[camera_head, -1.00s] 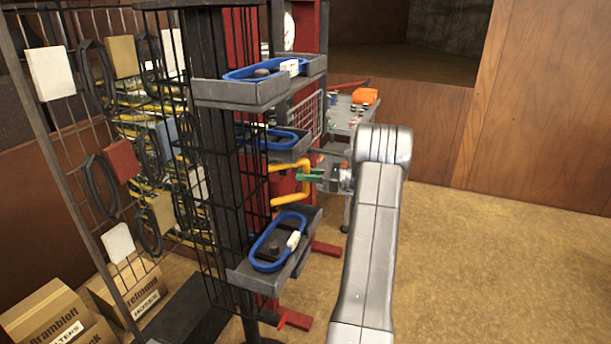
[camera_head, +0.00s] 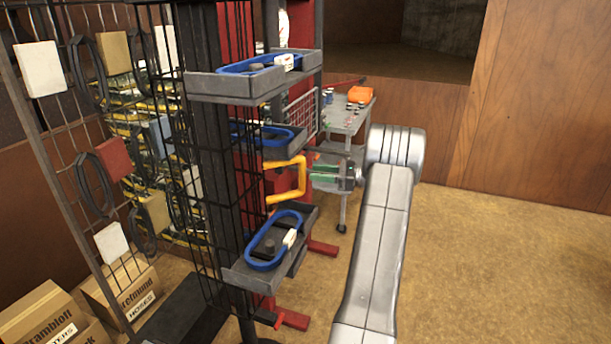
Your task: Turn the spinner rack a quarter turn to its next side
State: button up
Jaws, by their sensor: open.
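The spinner rack (camera_head: 207,190) is a tall black wire-mesh column left of centre. Its grey trays (camera_head: 232,88) hold blue loops (camera_head: 265,64) with small dark and white parts. A yellow C-shaped handle (camera_head: 302,181) sticks out from the rack's right side, between the middle and lowest trays. My gripper (camera_head: 317,174) is just right of the handle, at about its height. It is open, with a small gap in the picture between it and the handle. The fingers are small in view, and their exact depth relative to the handle cannot be told.
A grey cart (camera_head: 344,118) with an orange item (camera_head: 360,93) stands behind my gripper. A wire wall panel (camera_head: 58,190) with hanging goods is at the left. Cardboard boxes (camera_head: 42,316) sit at the lower left. The floor (camera_head: 500,260) at the right is clear.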

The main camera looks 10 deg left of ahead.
aim_at(302, 172)
jog(key=d+b, duration=0.1)
jog(key=d, duration=0.7)
jog(key=shift+w, duration=0.25)
jog(key=shift+a, duration=0.15)
jog(key=a+p, duration=0.1)
jog(key=a, duration=0.3)
jog(key=a+p, duration=0.1)
jog(key=a, duration=0.8)
jog(key=shift+s+a+p, duration=0.3)
jog(key=shift+s+p, duration=0.1)
jog(key=shift+d, duration=0.1)
jog(key=shift+d, duration=0.1)
